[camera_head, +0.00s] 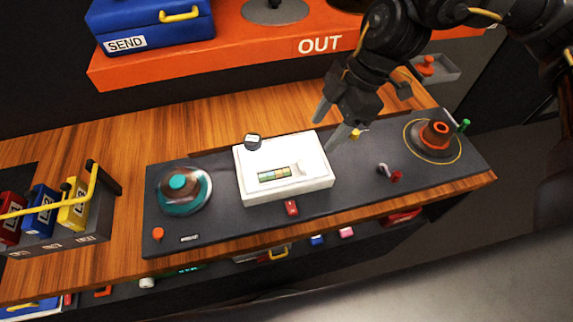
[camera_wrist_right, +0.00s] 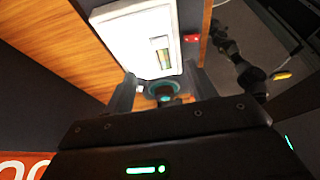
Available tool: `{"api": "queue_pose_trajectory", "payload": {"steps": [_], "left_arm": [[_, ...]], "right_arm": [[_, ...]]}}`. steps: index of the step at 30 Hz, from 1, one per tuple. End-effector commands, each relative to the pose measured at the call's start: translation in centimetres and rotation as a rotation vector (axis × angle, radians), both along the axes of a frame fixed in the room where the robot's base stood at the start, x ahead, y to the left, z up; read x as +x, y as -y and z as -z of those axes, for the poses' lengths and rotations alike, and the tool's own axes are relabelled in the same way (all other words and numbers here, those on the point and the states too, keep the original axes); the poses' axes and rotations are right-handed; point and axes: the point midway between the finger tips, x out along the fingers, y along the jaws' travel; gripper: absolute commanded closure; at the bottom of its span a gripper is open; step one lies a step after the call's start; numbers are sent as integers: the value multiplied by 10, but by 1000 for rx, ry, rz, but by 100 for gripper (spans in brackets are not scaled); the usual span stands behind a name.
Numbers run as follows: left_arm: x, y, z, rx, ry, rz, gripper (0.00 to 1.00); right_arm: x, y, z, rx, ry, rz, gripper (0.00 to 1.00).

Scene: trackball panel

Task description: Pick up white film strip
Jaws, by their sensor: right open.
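A white box-like unit (camera_head: 312,184) sits on the dark panel. A small strip with green and orange-tan segments (camera_head: 274,174) lies in a slot in its top; I cannot make out a plain white strip. The unit (camera_wrist_right: 118,24) and the strip (camera_wrist_right: 163,55) also show in the right wrist view. My right gripper (camera_head: 331,125) is open, above the panel at the unit's far right edge, its fingers apart from the strip. In the right wrist view its fingers (camera_wrist_right: 160,88) show nothing gripped. My left gripper is not in view.
A teal trackball (camera_head: 177,187) is left of the unit and an orange-topped knob (camera_head: 440,132) right of it. A dark knob (camera_head: 252,141) stands at the unit's back edge. A red button (camera_head: 291,207) is in front. A blue SEND case (camera_head: 150,25) stands behind.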

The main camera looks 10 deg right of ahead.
Motion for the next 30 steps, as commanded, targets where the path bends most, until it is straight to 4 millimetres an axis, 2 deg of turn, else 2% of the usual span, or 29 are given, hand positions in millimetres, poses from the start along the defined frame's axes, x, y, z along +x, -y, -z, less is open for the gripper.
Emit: {"api": "queue_pose_trajectory", "payload": {"steps": [6,15,25,30], "left_arm": [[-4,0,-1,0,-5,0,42],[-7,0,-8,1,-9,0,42],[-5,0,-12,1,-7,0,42],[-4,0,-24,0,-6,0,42]], "right_arm": [[0,2,2,-17,-9,10,44],[-1,-15,41,-15,-9,8,44],[-2,-20,55,-14,-7,11,44],[-4,-29,77,-15,-9,10,44]]}}
